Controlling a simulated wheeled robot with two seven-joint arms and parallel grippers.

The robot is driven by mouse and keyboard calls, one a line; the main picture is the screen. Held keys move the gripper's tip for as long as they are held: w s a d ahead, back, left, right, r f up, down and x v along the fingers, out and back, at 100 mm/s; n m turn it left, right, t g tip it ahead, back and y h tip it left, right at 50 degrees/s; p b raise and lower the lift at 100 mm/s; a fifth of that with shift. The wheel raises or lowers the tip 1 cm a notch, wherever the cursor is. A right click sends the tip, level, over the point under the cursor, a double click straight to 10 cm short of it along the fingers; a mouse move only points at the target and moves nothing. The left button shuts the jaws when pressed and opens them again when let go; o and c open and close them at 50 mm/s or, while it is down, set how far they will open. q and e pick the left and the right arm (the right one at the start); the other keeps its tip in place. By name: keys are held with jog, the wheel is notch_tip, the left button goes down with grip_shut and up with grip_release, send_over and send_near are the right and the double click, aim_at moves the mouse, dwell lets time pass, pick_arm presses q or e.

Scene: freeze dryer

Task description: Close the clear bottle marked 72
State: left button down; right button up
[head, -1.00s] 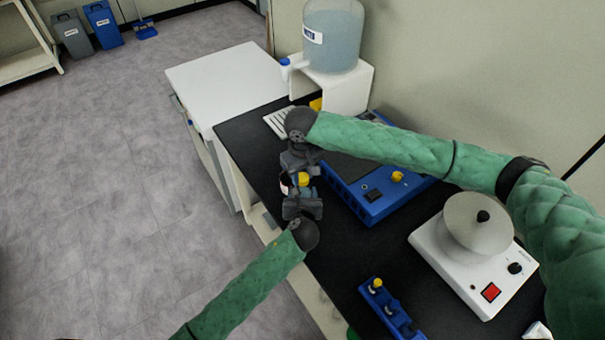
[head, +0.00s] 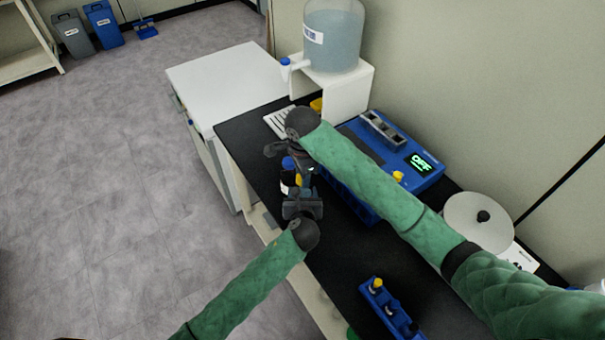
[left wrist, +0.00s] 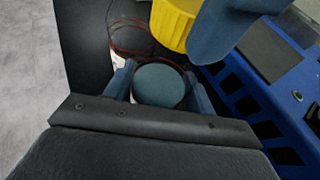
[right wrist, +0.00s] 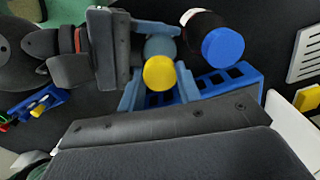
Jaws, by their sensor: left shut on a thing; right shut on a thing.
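My left gripper (left wrist: 160,90) is shut on the clear bottle, whose round blue-grey end (left wrist: 160,85) shows between its fingers. The bottle also shows in the right wrist view (right wrist: 160,45), partly behind a yellow cap. My right gripper (right wrist: 159,80) is shut on the yellow cap (right wrist: 159,72). The cap also shows in the left wrist view (left wrist: 172,22), beyond the bottle's end; whether they touch is unclear. In the head view, the left gripper (head: 302,203) is just below the right gripper (head: 300,170). The number 72 is not readable.
A dark bottle with a blue cap (right wrist: 222,48) stands close beside the grippers. A blue device (head: 415,172) with an OFF display is to the right. A blue rack (head: 388,308) with a yellow-topped item is nearer. A large jug (head: 335,40) stands on a white stand.

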jog(key=m, duration=1)
jog(key=shift+w+m, duration=0.1)
jog(key=shift+m, duration=0.2)
jog(key=o, duration=1)
jog(key=shift+c, duration=0.3)
